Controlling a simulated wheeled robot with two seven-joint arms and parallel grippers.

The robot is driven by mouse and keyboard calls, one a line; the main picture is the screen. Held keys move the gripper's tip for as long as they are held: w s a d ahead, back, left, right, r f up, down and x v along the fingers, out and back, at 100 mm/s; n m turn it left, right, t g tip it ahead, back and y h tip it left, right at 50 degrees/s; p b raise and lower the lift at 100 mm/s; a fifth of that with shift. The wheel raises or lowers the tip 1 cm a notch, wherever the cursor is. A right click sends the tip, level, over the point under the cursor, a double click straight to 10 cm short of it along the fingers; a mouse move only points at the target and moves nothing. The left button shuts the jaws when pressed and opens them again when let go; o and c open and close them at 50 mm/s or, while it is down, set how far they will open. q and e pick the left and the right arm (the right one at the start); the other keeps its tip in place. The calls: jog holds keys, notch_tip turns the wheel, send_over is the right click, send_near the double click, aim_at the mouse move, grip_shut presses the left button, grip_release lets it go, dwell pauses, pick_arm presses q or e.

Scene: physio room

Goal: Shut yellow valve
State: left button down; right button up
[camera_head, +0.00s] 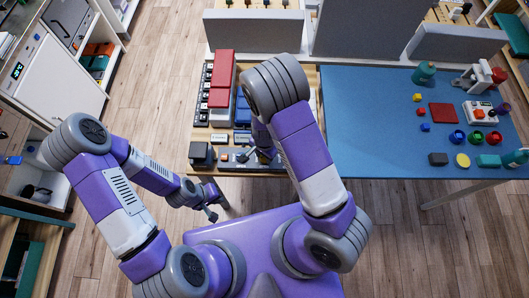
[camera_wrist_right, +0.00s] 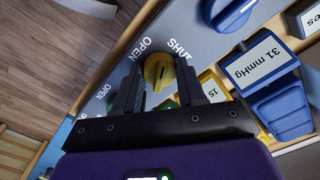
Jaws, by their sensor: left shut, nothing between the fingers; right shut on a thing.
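In the right wrist view, the yellow valve (camera_wrist_right: 157,72) is a round knob with a raised grip bar, set in a grey panel. White OPEN lettering is at its upper left and SHUT lettering at its upper right. Where the knob points between the two words is hard to tell. My right gripper (camera_wrist_right: 160,80) is shut on the yellow valve, one dark finger on each side. In the head view, my right gripper (camera_head: 259,154) is at the near part of the wooden bench, partly hidden by its arm. My left gripper (camera_head: 213,213) is shut and empty, over the floor before the bench.
A blue knob (camera_wrist_right: 231,12) sits beside the yellow valve on the panel. A blue bin (camera_wrist_right: 285,108) and a card reading 31 mmHg (camera_wrist_right: 262,62) are close on the right. Red boxes (camera_head: 221,78) stand on the bench. A blue mat (camera_head: 365,125) with small objects lies right.

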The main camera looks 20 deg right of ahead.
jog(key=m+p, duration=0.2)
jog(key=m, duration=0.4)
jog(key=shift+m, duration=0.3)
dwell(0.4)
jog(key=o, duration=1.1)
jog(key=shift+c, duration=0.2)
jog(key=shift+p, duration=0.3)
notch_tip(320, 180, up, 8)
jog(key=shift+f+p, duration=0.2)
jog(key=shift+p, duration=0.75)
jog(key=shift+s, duration=0.1)
